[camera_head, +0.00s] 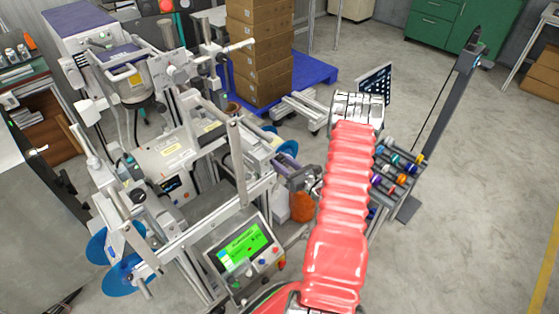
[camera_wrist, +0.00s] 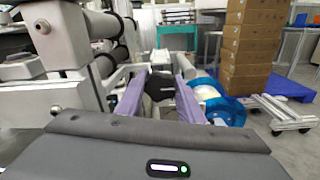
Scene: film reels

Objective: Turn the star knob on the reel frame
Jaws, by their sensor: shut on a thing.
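The star knob (camera_wrist: 159,88) is a small black knob in the wrist view, between the two purple-grey fingers of my gripper (camera_wrist: 160,86). The fingers are closed on its sides. In the head view my gripper (camera_head: 280,166) is at the right end of the reel frame (camera_head: 200,232), a pale metal machine with rails and posts. The knob is hidden or too small to make out there. A blue reel (camera_wrist: 225,110) is just right of my fingers in the wrist view. Other blue reels (camera_head: 120,276) are at the frame's lower left in the head view.
A control panel with a green screen (camera_head: 240,248) stands below my gripper in the head view. Stacked cardboard boxes (camera_head: 260,50) stand on a blue pallet (camera_head: 315,70) behind. A rack of coloured spools (camera_head: 398,165) is right of my arm. Open floor lies farther right.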

